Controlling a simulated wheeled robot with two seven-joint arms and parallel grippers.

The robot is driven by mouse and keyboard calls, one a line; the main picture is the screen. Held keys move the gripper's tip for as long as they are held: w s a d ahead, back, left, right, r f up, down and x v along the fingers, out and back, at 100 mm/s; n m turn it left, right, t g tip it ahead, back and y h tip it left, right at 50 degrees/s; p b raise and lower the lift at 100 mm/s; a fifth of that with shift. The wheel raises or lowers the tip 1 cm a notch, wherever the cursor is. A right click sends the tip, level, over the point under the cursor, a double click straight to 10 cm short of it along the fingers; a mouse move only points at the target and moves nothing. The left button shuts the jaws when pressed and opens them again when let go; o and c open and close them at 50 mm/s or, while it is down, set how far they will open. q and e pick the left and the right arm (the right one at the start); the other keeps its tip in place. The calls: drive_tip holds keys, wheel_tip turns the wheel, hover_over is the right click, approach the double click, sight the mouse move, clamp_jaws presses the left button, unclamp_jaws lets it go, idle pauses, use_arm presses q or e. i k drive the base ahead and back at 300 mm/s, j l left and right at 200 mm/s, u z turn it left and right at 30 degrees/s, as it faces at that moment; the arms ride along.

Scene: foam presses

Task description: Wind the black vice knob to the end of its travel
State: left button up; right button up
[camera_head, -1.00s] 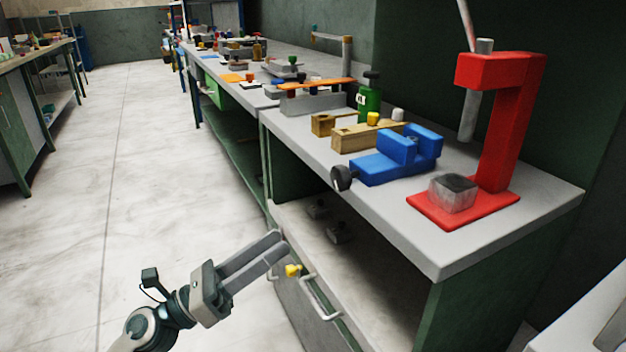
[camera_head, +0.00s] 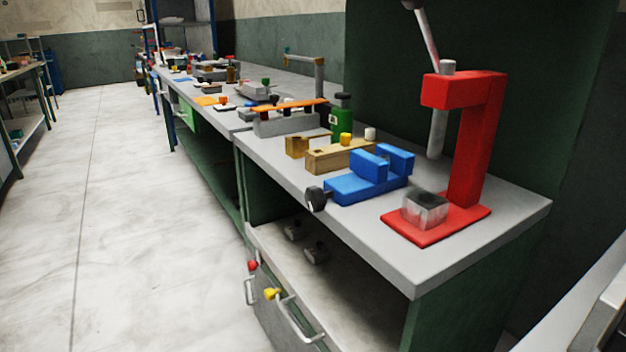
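The blue vice (camera_head: 368,178) sits on the grey bench top (camera_head: 452,252), near its front edge. Its black knob (camera_head: 315,199) is at the vice's left end and sticks out at the bench's front edge. A gap shows between the two blue jaws. Neither my left nor my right gripper shows in the head view now, and nothing touches the knob.
A red press (camera_head: 465,150) with a metal block (camera_head: 425,210) on its base stands right of the vice. Wooden blocks (camera_head: 335,156), a green bottle (camera_head: 341,118) and other tools stand behind. Drawers with handles (camera_head: 300,318) are below. The floor (camera_head: 130,220) at left is clear.

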sight(315, 198)
drive_tip(key=z, duration=0.45)
drive_tip(key=j+z, duration=0.35)
drive_tip(key=i+j+z, duration=0.1)
drive_tip(key=j+z, duration=0.65)
drive_tip(key=j, duration=0.35)
drive_tip(key=k+j+z, duration=0.1)
drive_tip(key=j, duration=0.3)
drive_tip(key=k+j, duration=0.1)
drive_tip(key=j, duration=0.3)
drive_tip(key=k+j+z, duration=0.15)
drive_tip(key=j, duration=0.3)
drive_tip(key=i, duration=0.05)
